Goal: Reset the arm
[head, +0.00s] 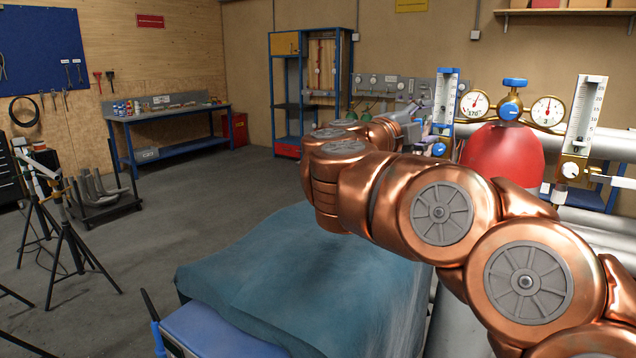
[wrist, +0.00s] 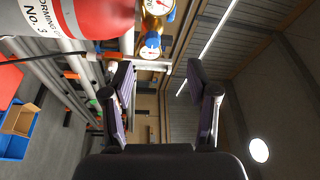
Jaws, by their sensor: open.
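My copper-coloured arm reaches across the right half of the head view, bent, with its far end pointing toward the red cylinder (head: 503,158) and its gauges. My gripper (wrist: 163,95) shows in the wrist view with its two dark fingers spread apart and nothing between them. In the head view the gripper is small and partly hidden behind the arm links. The wrist view is turned on its side, with the ceiling at the right and the red cylinder (wrist: 85,15) at the upper left.
Brass gauges (head: 512,108) and flow tubes (head: 583,115) stand close to the arm. A blue-green cloth (head: 300,270) covers something below it. A workbench (head: 170,125), a blue rack (head: 290,90) and tripod stands (head: 65,235) stand farther off.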

